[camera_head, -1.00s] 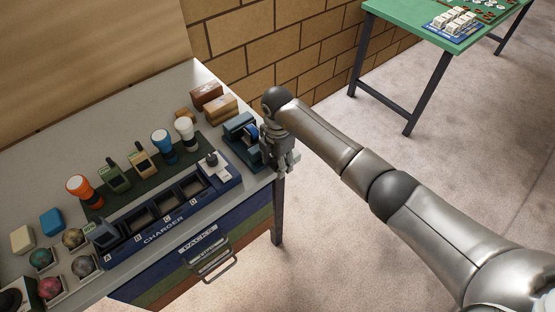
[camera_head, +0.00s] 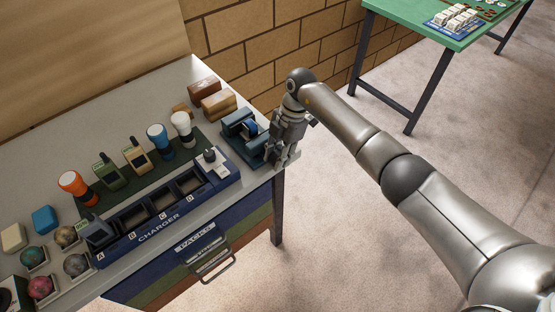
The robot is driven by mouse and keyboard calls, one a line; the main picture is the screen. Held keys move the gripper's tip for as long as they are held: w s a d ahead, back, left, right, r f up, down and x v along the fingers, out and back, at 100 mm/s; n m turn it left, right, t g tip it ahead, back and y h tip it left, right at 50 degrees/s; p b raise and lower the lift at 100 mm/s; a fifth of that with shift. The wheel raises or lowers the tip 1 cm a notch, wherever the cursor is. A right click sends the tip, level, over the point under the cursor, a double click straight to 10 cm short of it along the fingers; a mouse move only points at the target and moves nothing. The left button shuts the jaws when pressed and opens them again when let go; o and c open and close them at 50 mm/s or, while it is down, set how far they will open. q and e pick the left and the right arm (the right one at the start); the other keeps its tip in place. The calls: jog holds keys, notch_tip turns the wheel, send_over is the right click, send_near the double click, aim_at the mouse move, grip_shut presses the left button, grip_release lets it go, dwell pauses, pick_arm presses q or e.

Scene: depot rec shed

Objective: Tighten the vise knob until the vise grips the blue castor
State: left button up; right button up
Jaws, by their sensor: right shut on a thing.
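The dark blue-grey vise (camera_head: 257,149) stands at the right end of the grey bench. The blue castor (camera_head: 249,126) sits between its jaws; whether the jaws touch it is too small to tell. My right gripper (camera_head: 281,156) is at the vise's right side, beyond the bench edge, pointing down and shut on the vise knob. The knob itself is hidden by the fingers. My left gripper is not in view.
Left of the vise are a charger dock (camera_head: 155,219), several torches and radios on a dark mat (camera_head: 147,178), and brown blocks (camera_head: 217,105) behind. A green table (camera_head: 403,13) stands farther right.

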dwell(0.3)
jog(key=o, duration=1)
jog(key=shift+d, duration=0.1)
jog(key=v, duration=1.2)
jog(key=shift+w+d+f, duration=0.1)
jog(key=shift+w+d, duration=0.1)
